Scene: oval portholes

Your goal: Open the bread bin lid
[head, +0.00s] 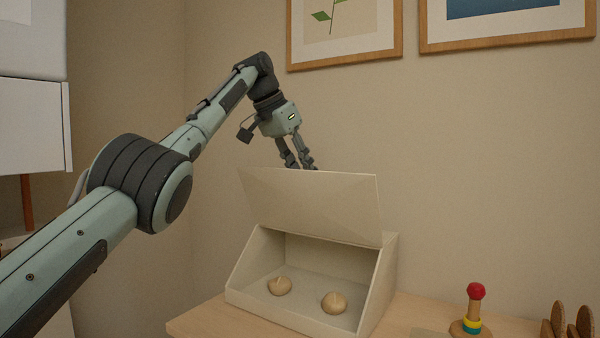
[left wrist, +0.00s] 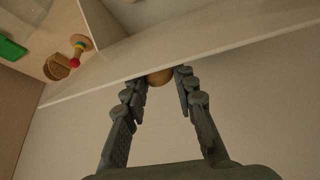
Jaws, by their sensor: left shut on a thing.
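The pale bread bin (head: 382,285) stands on the table with its front open. Its lid (head: 315,205) is raised, tilted up above the opening. Two round bread rolls lie inside, one on the left (head: 279,286) and one on the right (head: 333,302). My left gripper (head: 304,167) is at the lid's upper edge, its fingertips partly hidden behind it. In the left wrist view, its fingers (left wrist: 161,76) close around a round wooden knob (left wrist: 159,78) at the lid (left wrist: 215,50). My right gripper is not in view.
A ring stacking toy with a red top (head: 475,300) and upright brown wooden pieces (head: 570,322) stand right of the bin on the wooden table (head: 410,312). Two framed pictures hang on the wall behind. A white cabinet (head: 30,125) is at the left.

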